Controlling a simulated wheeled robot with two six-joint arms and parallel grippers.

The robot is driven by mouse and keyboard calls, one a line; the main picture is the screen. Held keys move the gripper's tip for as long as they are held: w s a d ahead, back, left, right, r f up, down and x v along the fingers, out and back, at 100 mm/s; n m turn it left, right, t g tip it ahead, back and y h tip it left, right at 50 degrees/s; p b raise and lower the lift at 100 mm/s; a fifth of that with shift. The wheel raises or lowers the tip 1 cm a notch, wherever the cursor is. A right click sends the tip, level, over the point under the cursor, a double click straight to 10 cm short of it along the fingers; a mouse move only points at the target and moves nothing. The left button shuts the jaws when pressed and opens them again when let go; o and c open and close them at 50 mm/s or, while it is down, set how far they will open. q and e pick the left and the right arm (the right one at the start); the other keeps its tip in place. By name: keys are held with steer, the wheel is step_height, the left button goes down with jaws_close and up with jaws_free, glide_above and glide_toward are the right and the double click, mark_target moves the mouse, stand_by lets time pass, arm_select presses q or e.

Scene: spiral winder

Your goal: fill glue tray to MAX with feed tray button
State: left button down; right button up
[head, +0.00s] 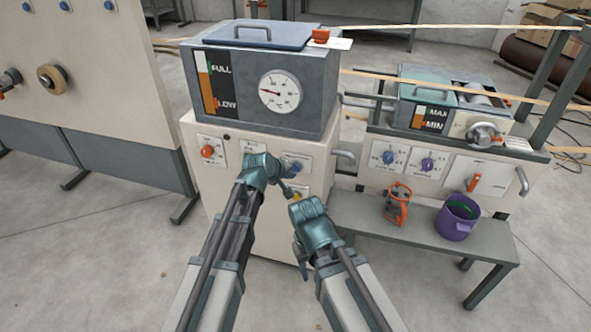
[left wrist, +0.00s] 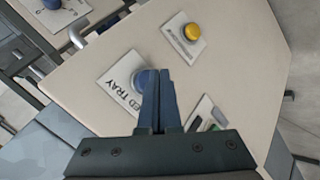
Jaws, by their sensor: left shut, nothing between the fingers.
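The blue feed tray button (head: 297,166) is on the upper right of the cream cabinet's front. In the left wrist view, the blue button (left wrist: 143,80) sits on a white plate lettered TRAY (left wrist: 121,83). My left gripper (head: 287,190) is shut and empty. In the left wrist view its fingertips (left wrist: 165,72) overlap the button's right side; I cannot tell whether they touch it. The glue tray (head: 424,100) at right has a MAX/MIN gauge (head: 431,118) with an orange strip in its lower part. My right gripper (head: 303,268) points downward; its fingers are unclear.
A yellow button (head: 297,194) is below the blue one and shows in the left wrist view (left wrist: 193,31). A grey tank (head: 264,85) with a FULL/LOW gauge and dial tops the cabinet. A bench (head: 430,240) holds an orange item (head: 397,205) and a purple bucket (head: 457,220).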

arm_select(q)
steer(key=shift+w, duration=0.1)
stand_by(0.3)
steer(key=shift+w+d, duration=0.15)
steer(key=shift+w, duration=0.15)
steer(key=shift+w+d, duration=0.1)
steer(key=shift+w, duration=0.35)
stand_by(6.8)
